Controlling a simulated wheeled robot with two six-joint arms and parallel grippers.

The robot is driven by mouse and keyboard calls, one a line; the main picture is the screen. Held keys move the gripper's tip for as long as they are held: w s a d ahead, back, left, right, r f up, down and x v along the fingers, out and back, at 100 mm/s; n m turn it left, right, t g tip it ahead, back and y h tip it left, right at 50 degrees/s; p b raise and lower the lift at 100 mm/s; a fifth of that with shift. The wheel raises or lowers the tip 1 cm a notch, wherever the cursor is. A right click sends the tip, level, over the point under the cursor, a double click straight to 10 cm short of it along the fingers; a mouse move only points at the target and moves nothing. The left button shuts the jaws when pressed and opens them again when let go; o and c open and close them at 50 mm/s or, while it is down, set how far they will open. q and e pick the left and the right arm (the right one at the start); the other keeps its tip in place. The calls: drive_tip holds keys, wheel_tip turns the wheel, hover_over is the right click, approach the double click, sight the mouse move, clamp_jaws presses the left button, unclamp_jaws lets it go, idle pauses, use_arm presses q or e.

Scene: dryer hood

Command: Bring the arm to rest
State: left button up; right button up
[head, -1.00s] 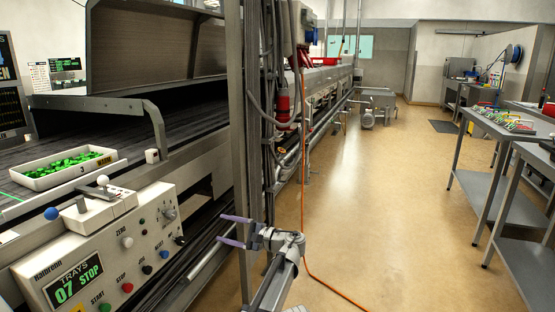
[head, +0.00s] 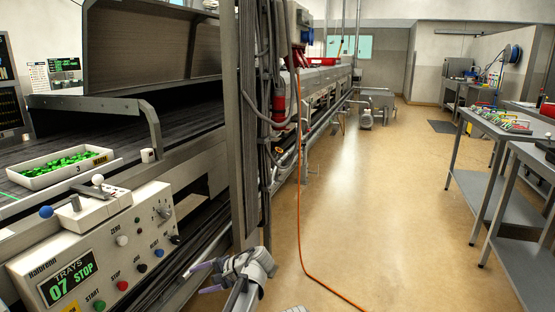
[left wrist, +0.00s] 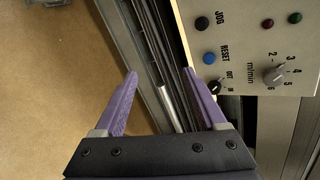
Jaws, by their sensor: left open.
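My left gripper (head: 203,278) is low in the head view, just right of the dryer's control panel (head: 105,255). Its purple fingers are spread apart with nothing between them. The left wrist view shows the same open fingers (left wrist: 165,88), with the machine's side rails and the floor behind them. The panel, with its knobs and buttons, also shows in the left wrist view (left wrist: 245,50) at the upper right, beyond the right-hand finger.
A white tray of green pieces (head: 36,183) sits on the dryer belt. An orange cable (head: 301,215) hangs down and runs along the floor. Grey tables (head: 510,180) stand at the right. The floor (head: 390,200) between is clear.

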use_arm(q)
drive_tip(key=s+d+f+n+g+h, duration=0.1)
drive_tip(key=s+d+f+n+h, duration=0.1)
drive_tip(key=s+f+h, duration=0.3)
drive_tip(key=s+d+f+n+h, duration=0.2)
drive_tip(key=s, duration=0.5)
drive_tip(key=s+d+f+n+g+h, duration=0.1)
drive_tip(key=s+f+n+h, duration=0.25)
drive_tip(key=s, duration=0.35)
drive_tip(key=s+d+r+m+g, duration=0.1)
drive_tip(key=s+d+m, duration=0.4)
drive_tip(key=d, duration=0.7)
wheel_tip(320, 180, up, 27)
drive_tip(key=p, duration=2.7)
drive_tip(key=shift+a+p, duration=0.15)
drive_tip(key=shift+p, duration=0.2)
drive_tip(key=shift+s+y, duration=0.1)
drive_tip(key=shift+y, duration=0.15)
